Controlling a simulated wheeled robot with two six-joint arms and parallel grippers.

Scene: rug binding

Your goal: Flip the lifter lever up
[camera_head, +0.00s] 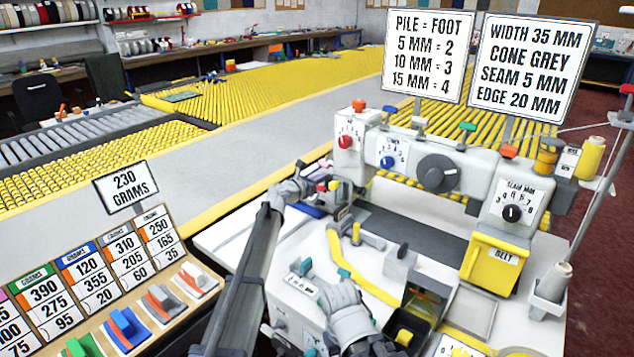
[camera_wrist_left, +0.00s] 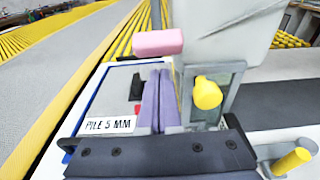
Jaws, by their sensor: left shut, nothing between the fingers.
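The sewing machine (camera_head: 430,185) stands at the right of the head view. On its left end, a pink bar-shaped handle (camera_wrist_left: 157,43) and a yellow knob (camera_wrist_left: 207,93) on a pale plate show in the left wrist view; I cannot tell for certain which is the lifter lever. The pink handle also shows in the head view (camera_head: 333,185). My left gripper (camera_head: 318,186) is beside this end. Its purple-grey fingers (camera_wrist_left: 159,85) are together and empty, just below the pink handle and left of the yellow knob. My right arm's grey wrist shows low in the middle; its fingers are unclear.
A "PILE 5 MM" card (camera_wrist_left: 109,125) lies left of my fingers. A yellow post (camera_wrist_left: 292,161) stands at lower right. A yellow belt cover (camera_head: 494,262) and thread cone (camera_head: 553,282) are at the right. A coloured weight rack (camera_head: 85,285) is at the left.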

